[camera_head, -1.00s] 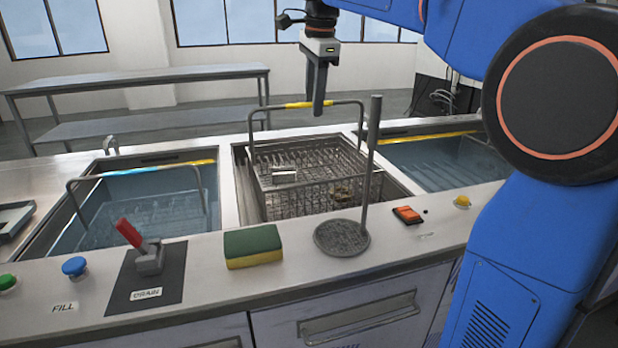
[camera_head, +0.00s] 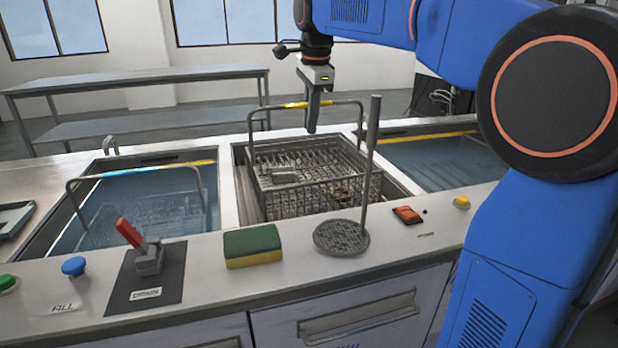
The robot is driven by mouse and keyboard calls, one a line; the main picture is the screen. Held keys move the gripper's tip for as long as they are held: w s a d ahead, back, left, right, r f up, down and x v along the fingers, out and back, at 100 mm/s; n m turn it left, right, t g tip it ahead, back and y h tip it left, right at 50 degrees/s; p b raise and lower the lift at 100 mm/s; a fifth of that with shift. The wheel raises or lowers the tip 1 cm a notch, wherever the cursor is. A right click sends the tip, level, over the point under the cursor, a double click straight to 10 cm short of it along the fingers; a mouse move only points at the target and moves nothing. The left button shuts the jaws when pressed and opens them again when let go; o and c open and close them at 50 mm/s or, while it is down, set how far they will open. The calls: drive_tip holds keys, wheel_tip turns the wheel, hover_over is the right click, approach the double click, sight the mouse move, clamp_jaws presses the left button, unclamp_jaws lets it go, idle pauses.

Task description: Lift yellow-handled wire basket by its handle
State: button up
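The wire basket (camera_head: 318,197) sits in the middle tank. Its tall bail handle, with a yellow grip (camera_head: 296,105) along the top bar, stands upright above it. A small metal piece lies inside the basket. My gripper (camera_head: 313,128) points straight down at the top bar, just right of the middle of the yellow grip. Its fingers overlap the bar in the picture and reach below it. The fingers are seen edge-on, so I cannot tell whether they are open or closed, or whether they touch the bar.
The left tank holds liquid and a basket with a blue-grip handle (camera_head: 125,173). The right tank (camera_head: 430,165) also holds liquid. A vertical rod on a round mesh base (camera_head: 341,237) stands on the front counter, near the basket. A sponge (camera_head: 252,245) and red lever (camera_head: 131,233) are on the counter.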

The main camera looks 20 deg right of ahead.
drive_tip(key=shift+r, duration=0.15)
clamp_jaws()
wheel_tip(320, 180, up, 19)
drive_tip(key=shift+f, duration=0.2)
idle(0.4)
drive_tip(key=shift+d, duration=0.1)
